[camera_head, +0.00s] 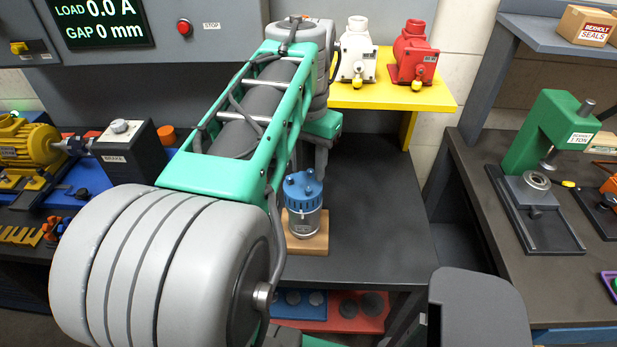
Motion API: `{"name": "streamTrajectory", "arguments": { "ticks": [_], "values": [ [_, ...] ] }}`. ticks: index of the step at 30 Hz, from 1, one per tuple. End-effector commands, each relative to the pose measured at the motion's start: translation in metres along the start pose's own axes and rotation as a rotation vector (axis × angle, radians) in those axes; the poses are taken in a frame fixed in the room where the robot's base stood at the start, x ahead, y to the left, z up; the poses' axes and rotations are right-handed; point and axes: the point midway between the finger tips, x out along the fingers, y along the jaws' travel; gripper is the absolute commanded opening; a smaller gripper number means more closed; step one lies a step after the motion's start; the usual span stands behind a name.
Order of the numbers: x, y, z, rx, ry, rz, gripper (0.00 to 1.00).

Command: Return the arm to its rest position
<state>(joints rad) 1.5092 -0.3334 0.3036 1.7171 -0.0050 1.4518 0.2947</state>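My arm fills the middle of the head view. A short green and grey part of my arm hangs from there, behind the link. My gripper's fingers do not show; the arm hides that area. A blue-topped motor (304,202) with a silver body stands upright on a wooden block (307,242) on the dark bench (375,215), just right of the arm link.
A yellow motor (28,148) sits at left beside a dark box (128,155). A green press (548,135) stands on the right bench. The panel screen (100,18) reads GAP 0 mm.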

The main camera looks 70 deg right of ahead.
Motion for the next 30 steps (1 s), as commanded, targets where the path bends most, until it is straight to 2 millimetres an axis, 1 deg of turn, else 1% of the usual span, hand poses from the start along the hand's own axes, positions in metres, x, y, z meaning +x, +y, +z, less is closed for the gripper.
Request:
{"name": "streamTrajectory", "arguments": {
  "ticks": [1,3,6,9,17,19,20,23,24,26,27,29,30],
  "values": [
    [-0.009,0.000,-0.001,0.000,0.003,-0.001,0.37],
    [-0.020,0.000,-0.001,0.000,0.001,0.000,0.37],
    [-0.030,0.000,0.000,0.000,0.000,0.000,0.37],
    [-0.033,0.000,0.000,0.000,-0.001,0.000,0.37],
    [-0.033,0.000,0.000,0.000,-0.001,0.000,0.37],
    [-0.032,-0.005,0.002,-0.017,0.001,0.000,0.37],
    [-0.030,-0.011,0.005,-0.038,0.004,-0.001,0.37],
    [-0.021,-0.049,0.026,-0.182,0.026,-0.011,0.37],
    [-0.016,-0.071,0.041,-0.272,0.040,-0.018,0.37],
    [-0.005,-0.105,0.070,-0.430,0.064,-0.032,0.37],
    [0.002,-0.127,0.093,-0.540,0.081,-0.045,0.37],
    [0.013,-0.154,0.131,-0.705,0.106,-0.065,0.37],
    [0.021,-0.169,0.157,-0.815,0.121,-0.081,0.37]
  ]
}}
